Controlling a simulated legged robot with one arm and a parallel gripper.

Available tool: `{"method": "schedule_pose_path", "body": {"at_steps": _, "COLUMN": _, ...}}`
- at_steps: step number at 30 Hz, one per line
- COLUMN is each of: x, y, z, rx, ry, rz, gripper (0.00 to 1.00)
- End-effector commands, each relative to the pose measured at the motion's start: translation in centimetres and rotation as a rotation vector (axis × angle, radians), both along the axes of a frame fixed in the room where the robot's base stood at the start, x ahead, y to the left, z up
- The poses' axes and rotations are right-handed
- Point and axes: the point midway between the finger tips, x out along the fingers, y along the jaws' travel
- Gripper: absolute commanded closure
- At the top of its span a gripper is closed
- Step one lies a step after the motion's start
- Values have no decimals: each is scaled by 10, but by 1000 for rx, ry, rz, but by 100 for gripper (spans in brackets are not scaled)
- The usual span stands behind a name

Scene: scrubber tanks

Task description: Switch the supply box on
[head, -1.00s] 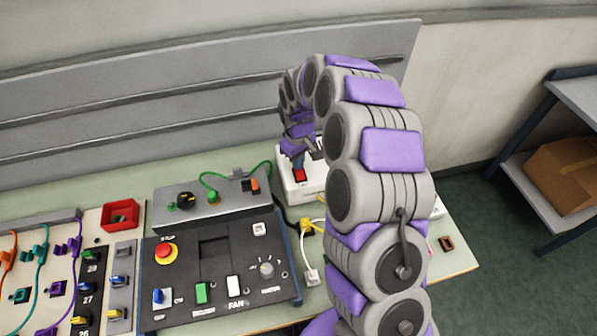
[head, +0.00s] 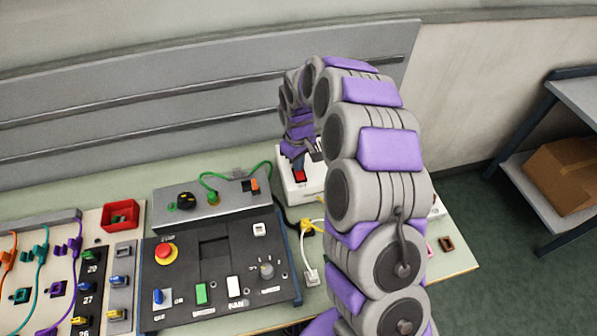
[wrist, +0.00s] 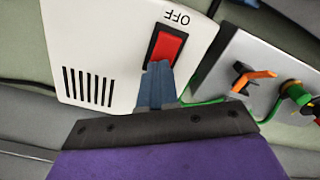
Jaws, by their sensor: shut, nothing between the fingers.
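The supply box is a white box (wrist: 110,50) with dark vent slots and a red rocker switch (wrist: 167,47). The word OFF is printed beside the switch and appears upside down in the wrist view. In the head view the box (head: 288,188) stands at the back of the table, partly hidden by my arm, with its red switch (head: 299,177) showing. My gripper (wrist: 158,70) is shut and empty. Its blue fingertips are at the lower end of the switch in the wrist view; whether they press it I cannot tell. The gripper (head: 298,164) points down over the switch.
A grey box (head: 222,203) with a green cable and an orange lever stands left of the supply box. A black control panel (head: 215,262) with a red button lies in front. A red tray (head: 121,215) is further left. Cables run beside the supply box.

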Motion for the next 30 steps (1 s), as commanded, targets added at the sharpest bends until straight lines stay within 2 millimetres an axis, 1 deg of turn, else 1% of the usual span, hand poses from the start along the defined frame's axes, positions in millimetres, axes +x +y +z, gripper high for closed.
{"method": "schedule_pose_path", "body": {"at_steps": 3, "x": 0, "y": 0, "z": 11, "rx": 1, "ry": -2, "rz": 0, "gripper": 100}}
{"method": "schedule_pose_path", "body": {"at_steps": 24, "x": 1, "y": 0, "z": 62, "rx": 1, "ry": -6, "rz": 0, "gripper": 100}}
{"method": "schedule_pose_path", "body": {"at_steps": 30, "x": 0, "y": 0, "z": 66, "rx": 1, "ry": -3, "rz": 0, "gripper": 100}}
